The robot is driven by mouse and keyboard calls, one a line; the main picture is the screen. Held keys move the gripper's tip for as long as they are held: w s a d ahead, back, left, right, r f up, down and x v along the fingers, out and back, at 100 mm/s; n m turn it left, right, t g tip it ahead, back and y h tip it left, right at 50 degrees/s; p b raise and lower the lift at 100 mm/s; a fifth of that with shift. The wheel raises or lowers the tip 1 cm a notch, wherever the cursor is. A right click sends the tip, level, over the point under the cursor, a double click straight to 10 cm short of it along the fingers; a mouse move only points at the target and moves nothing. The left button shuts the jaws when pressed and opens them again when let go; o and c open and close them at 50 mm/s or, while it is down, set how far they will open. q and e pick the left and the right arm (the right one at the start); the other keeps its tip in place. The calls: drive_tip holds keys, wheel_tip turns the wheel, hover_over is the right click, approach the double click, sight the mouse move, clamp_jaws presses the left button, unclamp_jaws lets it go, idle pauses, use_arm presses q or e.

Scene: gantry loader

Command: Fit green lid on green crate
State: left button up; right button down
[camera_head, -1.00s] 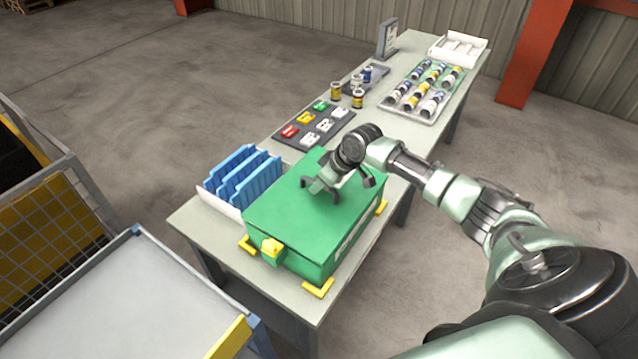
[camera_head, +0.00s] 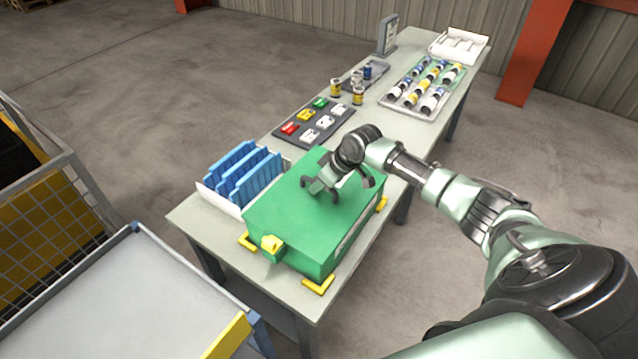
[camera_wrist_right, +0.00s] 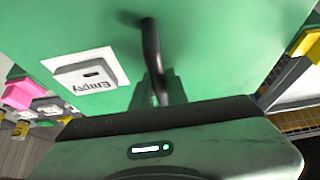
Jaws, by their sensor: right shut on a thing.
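The green crate (camera_head: 325,262) stands near the front end of the table between yellow corner brackets. The green lid (camera_head: 285,212) lies flat over its top, and in this view its edges look in line with the crate walls. Whether it is fully seated I cannot tell. My right gripper (camera_head: 340,194) is at the lid's top, toward the far side, shut on the lid's grip, which the hand mostly hides. In the right wrist view the lid (camera_wrist_right: 215,45) fills the upper picture, with a white "Empty" tag (camera_wrist_right: 85,72). My left gripper is not in view.
A yellow latch (camera_head: 271,244) is on the crate's front. A rack of blue dividers (camera_head: 243,178) stands close to the left. Behind are a dark tray with coloured blocks (camera_head: 313,127), small jars (camera_head: 357,96) and a bottle tray (camera_head: 420,112). A grey-topped cart (camera_head: 110,300) is at lower left.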

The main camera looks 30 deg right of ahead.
drive_tip(key=c, duration=1.3)
unclamp_jaws()
drive_tip(key=shift+s, duration=0.1)
drive_tip(key=shift+b+v, duration=1)
drive_tip(key=shift+v, duration=2.9)
